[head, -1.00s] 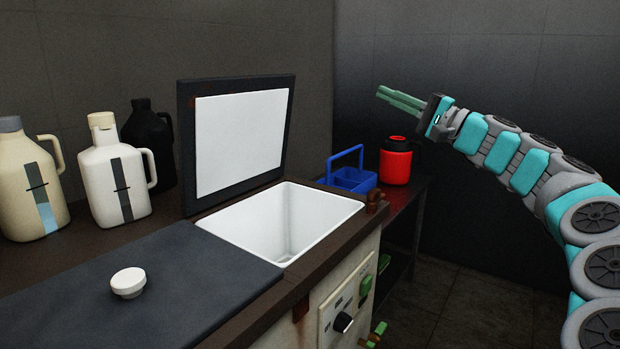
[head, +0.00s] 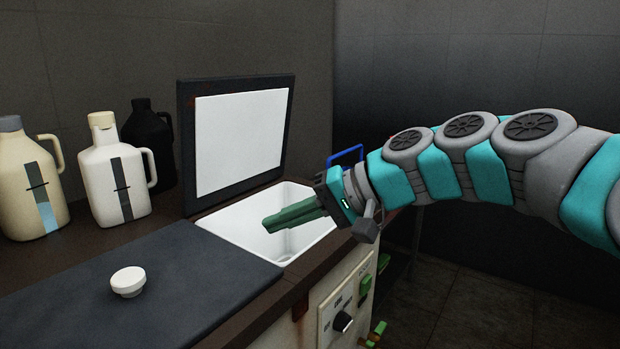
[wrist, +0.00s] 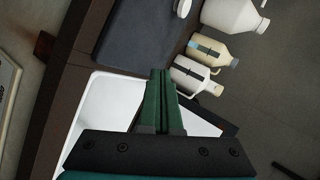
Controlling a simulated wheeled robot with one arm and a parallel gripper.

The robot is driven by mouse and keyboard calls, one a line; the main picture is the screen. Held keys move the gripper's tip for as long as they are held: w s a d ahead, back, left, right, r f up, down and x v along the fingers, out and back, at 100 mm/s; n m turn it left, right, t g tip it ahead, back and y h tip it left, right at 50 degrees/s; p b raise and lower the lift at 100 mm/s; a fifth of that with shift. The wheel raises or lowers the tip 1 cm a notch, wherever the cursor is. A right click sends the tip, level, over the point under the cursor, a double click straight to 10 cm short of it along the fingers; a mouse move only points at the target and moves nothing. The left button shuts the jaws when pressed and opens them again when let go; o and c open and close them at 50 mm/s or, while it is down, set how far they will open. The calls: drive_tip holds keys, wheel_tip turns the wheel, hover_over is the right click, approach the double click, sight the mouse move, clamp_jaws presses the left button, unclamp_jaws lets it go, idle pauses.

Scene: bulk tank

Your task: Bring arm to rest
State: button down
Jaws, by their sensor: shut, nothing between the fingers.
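My gripper (head: 290,217) has green fingers, shut together with nothing between them. In the head view it reaches in from the right over the open white tank basin (head: 252,215), fingers pointing left. In the wrist view the gripper (wrist: 160,75) points up the picture, with the white basin (wrist: 95,105) beneath and beside it. My arm stretches across the right of the head view and hides the red jug and most of the blue caddy (head: 347,153).
The raised lid (head: 240,142) stands behind the basin. A dark closed cover (head: 190,275) with a white knob (head: 128,281) lies left. Cream (head: 25,185), white (head: 115,180) and black jugs (head: 150,130) stand at the back left. A control panel (head: 340,318) is on the front. Floor at lower right is clear.

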drive_tip(key=s+d+f+g+h, duration=0.1)
drive_tip(key=s+d+f+h, duration=0.15)
drive_tip(key=s+f, duration=0.4)
drive_tip(key=s+d+f+g+h, duration=0.1)
drive_tip(key=s+d+f+h, duration=0.15)
drive_tip(key=s+f, duration=0.4)
drive_tip(key=s+d+f+g+h, duration=0.2)
drive_tip(key=s+d+f+h, duration=0.5)
drive_tip(key=s+d+f, duration=0.6)
drive_tip(key=shift+s+d+f, duration=0.3)
drive_tip(key=shift+d+f, duration=0.15)
drive_tip(key=shift+d, duration=0.3)
drive_tip(key=shift+a, duration=0.15)
